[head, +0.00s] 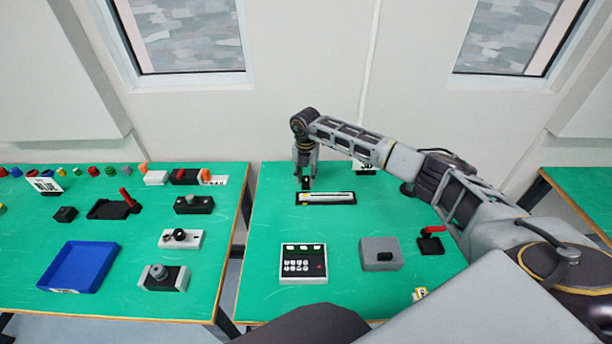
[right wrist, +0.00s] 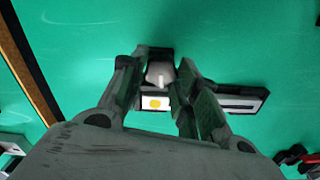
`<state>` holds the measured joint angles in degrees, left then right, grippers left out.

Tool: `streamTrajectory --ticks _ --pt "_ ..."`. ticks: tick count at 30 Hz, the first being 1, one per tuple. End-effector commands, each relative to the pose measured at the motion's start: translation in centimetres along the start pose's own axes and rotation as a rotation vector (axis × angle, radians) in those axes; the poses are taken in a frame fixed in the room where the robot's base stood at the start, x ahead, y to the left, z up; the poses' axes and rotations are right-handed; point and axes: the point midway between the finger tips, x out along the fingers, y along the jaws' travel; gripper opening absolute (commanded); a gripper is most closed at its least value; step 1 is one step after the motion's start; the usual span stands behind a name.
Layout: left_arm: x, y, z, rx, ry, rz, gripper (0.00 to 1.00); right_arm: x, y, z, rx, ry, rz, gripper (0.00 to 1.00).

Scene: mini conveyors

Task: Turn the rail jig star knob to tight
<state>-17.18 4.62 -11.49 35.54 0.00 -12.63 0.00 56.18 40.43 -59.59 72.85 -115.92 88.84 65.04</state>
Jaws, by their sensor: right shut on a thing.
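The rail jig (head: 335,198) is a dark base with a pale strip along it, lying on the right green table. Its right end also shows in the right wrist view (right wrist: 240,103). My right gripper (head: 306,181) points down at the jig's left end. In the right wrist view its fingers (right wrist: 163,80) are shut around the star knob (right wrist: 160,72), which looks grey with a pale mark. A yellow dot on a white patch (right wrist: 155,102) shows beside the knob. The fingers hide much of the knob, so its setting cannot be read. My left gripper is not in view.
On the same table are a keypad box (head: 303,279), a grey box (head: 380,262) and a red-handled lever (head: 431,244). The left table holds a blue tray (head: 65,284) and several small devices. A gap separates the tables. The green surface around the jig is mostly clear.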

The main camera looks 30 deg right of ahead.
Motion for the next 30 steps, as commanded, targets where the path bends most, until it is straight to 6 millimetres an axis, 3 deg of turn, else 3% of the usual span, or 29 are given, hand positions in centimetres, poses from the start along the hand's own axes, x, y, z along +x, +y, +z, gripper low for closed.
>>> streamTrajectory --ticks 21,22,27,30 --pt "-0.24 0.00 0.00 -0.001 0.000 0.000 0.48 -0.11 0.06 0.08 0.098 -0.002 0.002 0.08" --pt "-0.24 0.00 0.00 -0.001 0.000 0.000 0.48 -0.10 0.06 0.08 0.097 -0.002 0.002 0.33" --pt "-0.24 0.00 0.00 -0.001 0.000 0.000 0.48 -0.07 0.05 0.06 0.096 -0.001 0.001 0.53" --pt "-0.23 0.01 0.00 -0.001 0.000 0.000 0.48 -0.05 0.04 0.05 0.096 -0.001 0.001 0.53"
